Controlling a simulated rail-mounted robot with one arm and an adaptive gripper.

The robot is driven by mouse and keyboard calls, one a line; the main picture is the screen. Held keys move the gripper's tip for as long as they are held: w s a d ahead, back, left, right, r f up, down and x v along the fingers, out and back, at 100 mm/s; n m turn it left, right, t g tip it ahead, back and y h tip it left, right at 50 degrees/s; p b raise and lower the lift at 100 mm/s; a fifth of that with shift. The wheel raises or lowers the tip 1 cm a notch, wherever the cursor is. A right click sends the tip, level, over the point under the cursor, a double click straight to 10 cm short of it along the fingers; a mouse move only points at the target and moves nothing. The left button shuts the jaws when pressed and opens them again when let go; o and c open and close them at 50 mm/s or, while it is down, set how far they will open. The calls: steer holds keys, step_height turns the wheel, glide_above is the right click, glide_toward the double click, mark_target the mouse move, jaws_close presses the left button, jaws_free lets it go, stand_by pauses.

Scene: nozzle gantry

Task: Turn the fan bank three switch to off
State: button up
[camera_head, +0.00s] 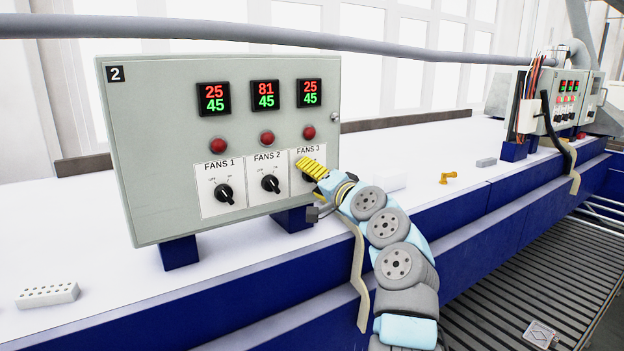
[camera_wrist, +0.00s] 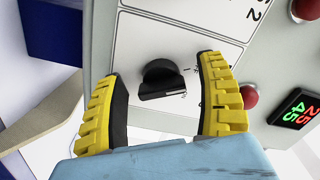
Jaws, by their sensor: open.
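The fan bank three switch is a black rotary knob on the white FANS 3 plate (camera_head: 309,150) of the grey control box. In the head view my gripper (camera_head: 311,179) covers most of the knob. In the wrist view the black knob (camera_wrist: 160,78) sits between the two yellow fingers of my gripper (camera_wrist: 160,70), one on each side. The gripper is open, with visible gaps between knob and fingers. The knob's white line lies toward the right of that picture; its setting cannot be read for sure.
FANS 1 (camera_head: 224,194) and FANS 2 (camera_head: 270,184) knobs sit to the left. Red lamps, including the FANS 3 lamp (camera_head: 309,132), and displays are above. A pipe (camera_head: 250,33) runs above the box.

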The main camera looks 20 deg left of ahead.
steer(key=v, duration=1.2)
steer(key=shift+a, duration=0.1)
stand_by(0.4)
